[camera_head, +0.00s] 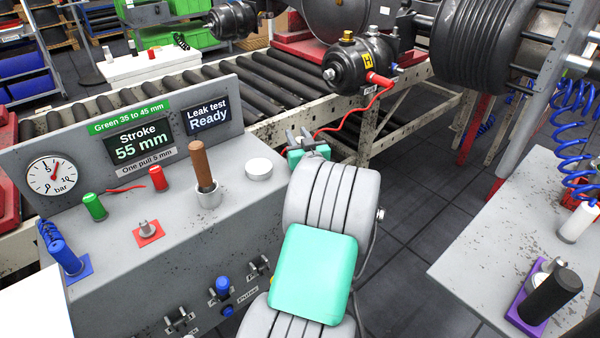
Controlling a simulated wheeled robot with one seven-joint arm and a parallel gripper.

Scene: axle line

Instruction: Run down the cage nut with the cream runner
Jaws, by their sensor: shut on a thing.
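My gripper (298,135) is beyond the far right end of the grey console, with its teal wrist below it. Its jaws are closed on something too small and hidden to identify. A dark brake chamber (357,64) with a yellow H label stands beyond it, apart from the gripper. A small fitting (330,74) shows on the chamber's left end; I cannot tell whether it is the cage nut. A whitish cylinder (574,223) with a blue coiled hose is at the right bench and may be the cream runner.
A red hose (389,86) runs from the chamber toward my gripper. The console (235,178) has a wooden-handled lever (201,165) and displays reading Stroke 55 mm and Leak test Ready. Floor between console and bench is clear.

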